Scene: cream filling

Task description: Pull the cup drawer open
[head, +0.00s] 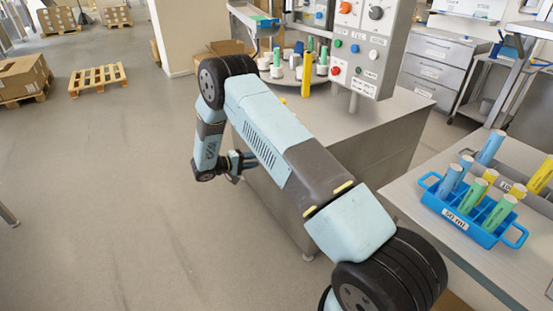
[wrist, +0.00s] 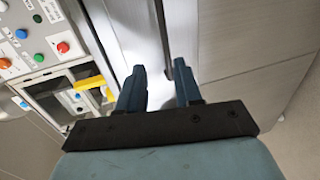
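My gripper (head: 240,165) is beside the left side of the grey steel cabinet (head: 280,205) in the head view. In the wrist view my gripper (wrist: 157,78) is open, its two dark fingers apart with nothing held between them. The fingers point at a steel surface with long straight edges (wrist: 184,40), and the right fingertip lies close to a narrow dark gap. I cannot tell whether it touches. I cannot make out a clear cup drawer or its handle. My arm hides part of the cabinet front in the head view.
A control panel (head: 362,45) with knobs and buttons stands on the cabinet, near a yellow upright part (head: 306,82) and several tubes. A blue tube rack (head: 458,222) stands on the right table. A drawer unit (head: 437,65) is behind. The floor at left (head: 100,200) is clear.

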